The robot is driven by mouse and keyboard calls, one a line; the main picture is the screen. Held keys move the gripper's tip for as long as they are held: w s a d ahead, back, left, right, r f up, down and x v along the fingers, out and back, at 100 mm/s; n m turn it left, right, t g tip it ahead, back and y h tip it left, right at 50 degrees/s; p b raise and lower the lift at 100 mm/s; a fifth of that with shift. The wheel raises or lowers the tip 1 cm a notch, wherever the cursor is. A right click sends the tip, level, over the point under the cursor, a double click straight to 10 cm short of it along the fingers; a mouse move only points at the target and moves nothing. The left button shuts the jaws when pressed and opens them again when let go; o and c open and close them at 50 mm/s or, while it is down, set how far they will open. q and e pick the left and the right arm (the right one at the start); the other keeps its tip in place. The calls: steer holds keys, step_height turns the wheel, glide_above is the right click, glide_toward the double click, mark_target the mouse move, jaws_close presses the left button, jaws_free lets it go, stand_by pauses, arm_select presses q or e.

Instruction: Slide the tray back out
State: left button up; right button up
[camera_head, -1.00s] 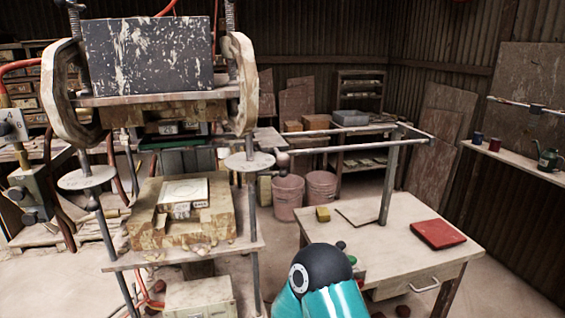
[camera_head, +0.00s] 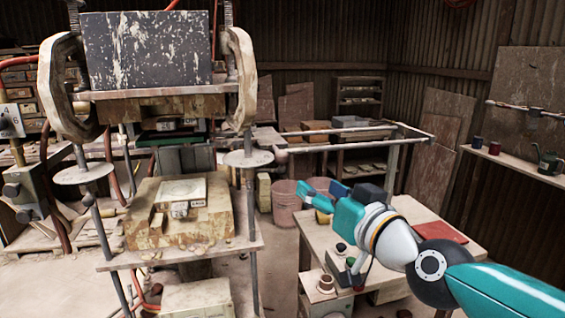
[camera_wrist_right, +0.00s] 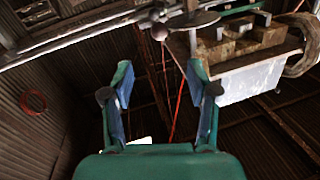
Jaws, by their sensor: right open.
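The press (camera_head: 150,50) stands at the left, with a dark speckled block on top. On its lower bed (camera_head: 190,256) sits a stained yellowish block (camera_head: 210,227) with a pale plate (camera_head: 182,190) on it. I cannot tell for sure which part is the tray. A metal rail frame (camera_head: 350,147) runs right from the press, with a round knob (camera_head: 281,156) near the press's right post. My right gripper (camera_head: 320,188) is open and empty, right of the press and below the rails in the picture. The right wrist view shows its spread fingers (camera_wrist_right: 160,85) with nothing between them. My left gripper is out of view.
A wooden table (camera_head: 410,208) stands at the right, with a red flat thing (camera_head: 441,231) and a small control box (camera_head: 343,262) with knobs on it. Pink buckets (camera_head: 284,205) stand on the floor behind. The press's control stand (camera_head: 22,175) is at the far left.

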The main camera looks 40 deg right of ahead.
mark_target(285, 160)
steer(key=b+x, duration=0.1)
steer(key=x, duration=1)
steer(key=r+b+x, duration=0.1)
steer(key=x, duration=0.4)
steer(key=shift+w+d+b, duration=0.1)
steer(key=shift+d+b, duration=0.15)
steer(key=shift+b, duration=0.05)
jaws_close()
